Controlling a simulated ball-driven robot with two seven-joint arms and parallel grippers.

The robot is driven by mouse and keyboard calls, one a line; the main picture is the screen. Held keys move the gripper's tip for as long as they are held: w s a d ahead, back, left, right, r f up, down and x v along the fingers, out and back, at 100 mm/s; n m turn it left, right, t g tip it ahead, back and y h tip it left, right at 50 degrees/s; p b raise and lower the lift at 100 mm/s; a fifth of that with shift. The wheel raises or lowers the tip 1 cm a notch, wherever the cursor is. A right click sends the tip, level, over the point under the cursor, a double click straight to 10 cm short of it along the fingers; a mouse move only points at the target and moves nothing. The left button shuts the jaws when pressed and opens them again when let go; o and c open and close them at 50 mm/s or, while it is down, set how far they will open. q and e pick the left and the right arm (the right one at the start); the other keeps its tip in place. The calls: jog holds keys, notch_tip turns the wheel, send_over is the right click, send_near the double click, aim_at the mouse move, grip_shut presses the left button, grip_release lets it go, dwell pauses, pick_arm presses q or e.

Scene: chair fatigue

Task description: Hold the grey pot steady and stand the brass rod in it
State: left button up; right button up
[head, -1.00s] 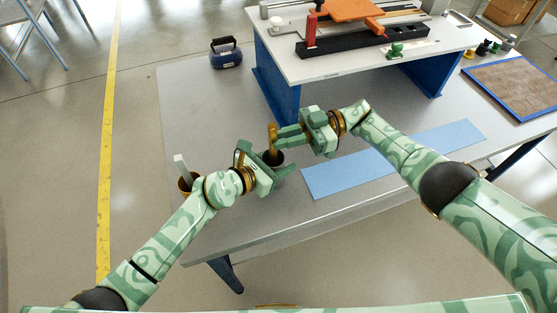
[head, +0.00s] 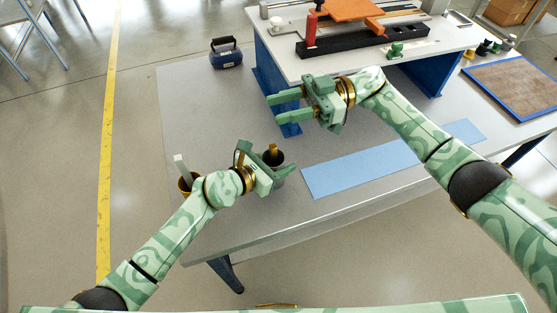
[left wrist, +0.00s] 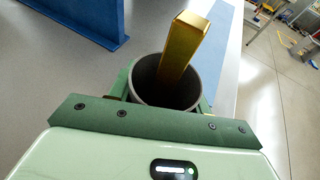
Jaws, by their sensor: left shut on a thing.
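The grey pot (head: 281,172) stands on the table, and its round mouth shows in the left wrist view (left wrist: 142,84). My left gripper (head: 267,160) is shut on the pot, one finger on either side. The brass rod (left wrist: 185,42) stands inside the pot, leaning a little against the rim in the left wrist view. Its top also shows above the pot in the head view (head: 273,148). The rod's lower end is hidden in the pot. My right gripper (head: 285,107) is open and empty, above and behind the pot, apart from the rod.
A brass-coloured cup (head: 184,184) with a pale bar in it stands left of my left gripper. A blue mat (head: 395,158) lies right of the pot. A raised white bench (head: 300,66) with blue legs stands behind. A blue weight (head: 226,55) sits at the back left.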

jog(key=shift+r, duration=0.35)
pick_arm(q)
jog(key=o, duration=1.1)
jog(key=shift+a, duration=0.1)
